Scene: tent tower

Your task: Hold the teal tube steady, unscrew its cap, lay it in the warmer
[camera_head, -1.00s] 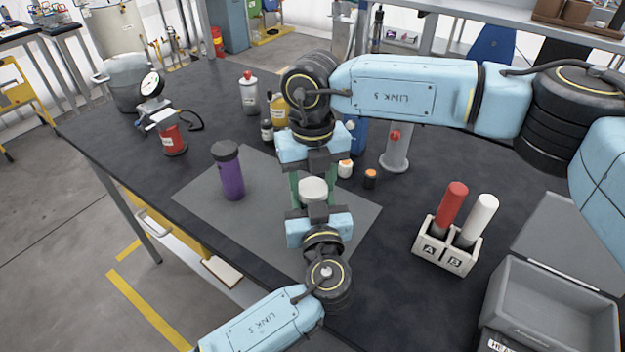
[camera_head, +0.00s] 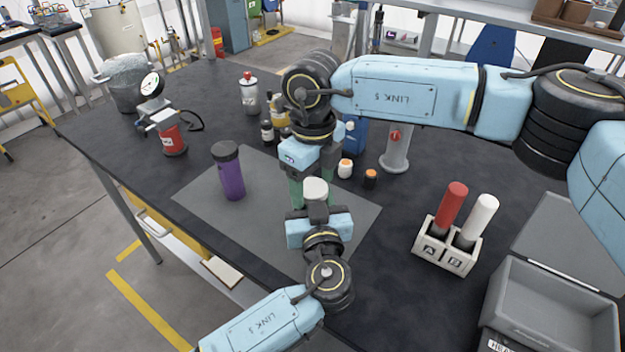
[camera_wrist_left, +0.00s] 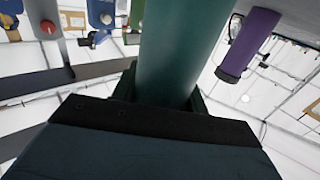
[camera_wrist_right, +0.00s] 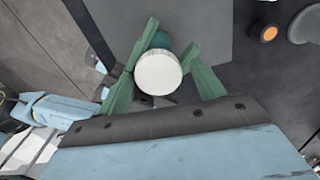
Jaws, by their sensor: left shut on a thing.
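The teal tube (camera_wrist_left: 175,50) stands upright between the jaws of my left gripper (camera_head: 317,210), which is shut on it. Its white cap (camera_head: 316,188) is on top in the head view, and the tube body is mostly hidden there. In the right wrist view the cap (camera_wrist_right: 158,73) lies between the green fingers of my right gripper (camera_wrist_right: 170,70). These fingers are spread wider than the cap, with a gap on the right. A grey box with an open lid (camera_head: 545,300), seemingly the warmer, stands at the lower right and looks empty.
A purple bottle (camera_head: 231,175) stands left of my grippers on the grey mat (camera_head: 265,230). A rack marked A and B (camera_head: 445,250) holds a red and a white tube to the right.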

